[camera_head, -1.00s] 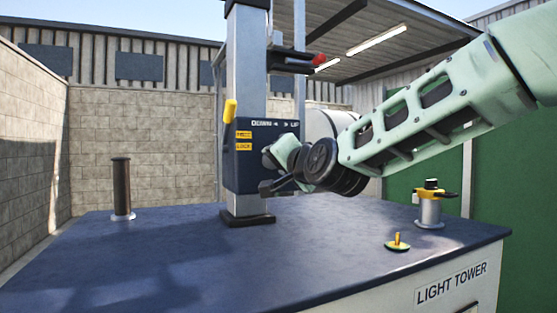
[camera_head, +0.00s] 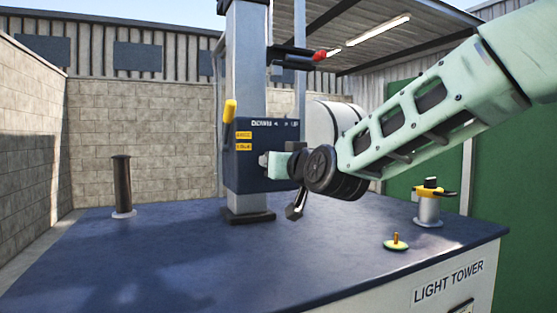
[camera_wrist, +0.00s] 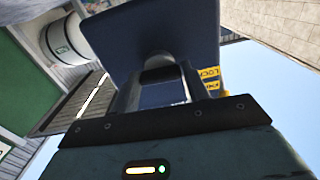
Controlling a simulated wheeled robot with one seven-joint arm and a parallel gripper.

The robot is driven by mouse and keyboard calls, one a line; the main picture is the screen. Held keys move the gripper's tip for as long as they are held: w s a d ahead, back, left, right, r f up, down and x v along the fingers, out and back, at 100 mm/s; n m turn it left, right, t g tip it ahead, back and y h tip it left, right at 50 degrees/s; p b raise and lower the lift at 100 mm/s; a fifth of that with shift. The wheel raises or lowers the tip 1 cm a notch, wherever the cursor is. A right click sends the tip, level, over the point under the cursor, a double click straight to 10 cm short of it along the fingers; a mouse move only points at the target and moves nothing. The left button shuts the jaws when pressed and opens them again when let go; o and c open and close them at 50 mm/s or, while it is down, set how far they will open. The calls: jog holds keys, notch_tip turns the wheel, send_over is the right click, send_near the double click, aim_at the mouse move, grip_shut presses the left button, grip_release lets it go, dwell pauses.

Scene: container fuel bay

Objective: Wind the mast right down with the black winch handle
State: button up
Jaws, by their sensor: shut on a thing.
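The winch box (camera_head: 262,185) is a dark blue block on the grey mast (camera_head: 247,60); it also fills the upper middle of the wrist view (camera_wrist: 150,35). My gripper (camera_head: 274,164) is at the box's right front, shut on the black winch handle. In the wrist view its black fingers (camera_wrist: 158,92) stand either side of the dark, rounded handle part (camera_wrist: 157,62) against the box. In the head view the handle is mostly hidden by my wrist. A dark bar hangs below my wrist; I cannot tell whether it is handle or gripper.
A yellow-gripped lever (camera_head: 230,112) is at the box's left edge. On the blue tower top (camera_head: 160,255) stand a dark post (camera_head: 121,185), a yellow-topped cylinder (camera_head: 429,208) and a green disc with a peg (camera_head: 396,243). The front left top is clear.

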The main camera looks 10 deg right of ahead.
jog(key=shift+f+n, duration=0.1)
jog(key=shift+n, duration=0.2)
dwell(0.4)
jog(key=o, duration=1)
jog(key=shift+s, duration=0.1)
jog(key=v, duration=1.7)
jog(key=shift+s+d, duration=0.1)
jog(key=shift+s, duration=0.05)
